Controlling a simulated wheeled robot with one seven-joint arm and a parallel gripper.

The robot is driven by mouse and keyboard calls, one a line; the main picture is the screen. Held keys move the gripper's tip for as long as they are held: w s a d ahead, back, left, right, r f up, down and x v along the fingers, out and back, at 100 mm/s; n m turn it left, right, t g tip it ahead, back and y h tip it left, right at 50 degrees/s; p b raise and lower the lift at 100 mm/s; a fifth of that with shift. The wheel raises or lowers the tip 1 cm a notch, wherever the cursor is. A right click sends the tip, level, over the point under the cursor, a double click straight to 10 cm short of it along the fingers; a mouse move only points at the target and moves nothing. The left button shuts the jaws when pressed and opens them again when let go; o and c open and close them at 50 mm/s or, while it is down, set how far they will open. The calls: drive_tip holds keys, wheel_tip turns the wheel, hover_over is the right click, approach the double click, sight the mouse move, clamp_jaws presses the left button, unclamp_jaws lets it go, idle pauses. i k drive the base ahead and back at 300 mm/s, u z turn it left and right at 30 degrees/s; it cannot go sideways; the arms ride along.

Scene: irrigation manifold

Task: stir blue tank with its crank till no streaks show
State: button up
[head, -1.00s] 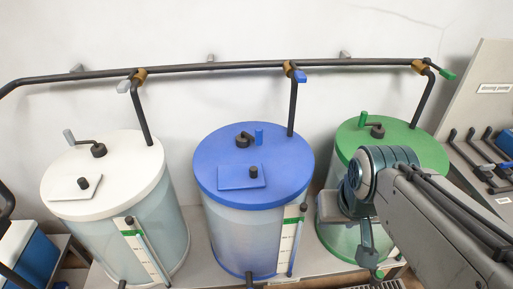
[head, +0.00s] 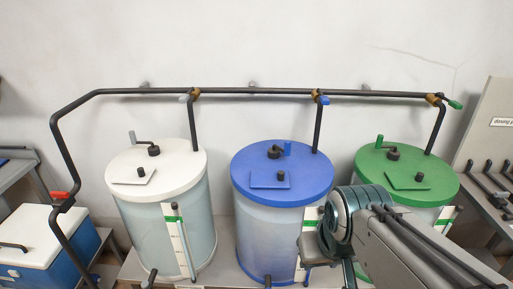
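The blue tank (head: 262,238) stands in the middle, a translucent cylinder under a blue lid (head: 244,188). Its crank (head: 274,152) sits on the lid, with a black hub and a short upright blue handle (head: 288,148). A square blue hatch (head: 262,180) with a black knob lies on the lid's front. The tank wall is cloudy bluish, deeper blue low down; I cannot make out separate streaks. My gripper (head: 318,262) is low in front of the gap between the blue and green tanks, apart from the crank. Its fingers are not clear enough to tell open from shut.
A white-lidded tank (head: 118,162) stands left, a green-lidded tank (head: 440,182) right, each with its own crank. A dark pipe (head: 250,92) runs behind with drops near each lid. A blue-and-white cooler (head: 35,235) is far left. Black-handled hardware (head: 490,170) is far right.

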sight(286, 151)
drive_tip(key=u, duration=0.2)
drive_tip(key=i, duration=1)
drive_tip(key=z, duration=0.8)
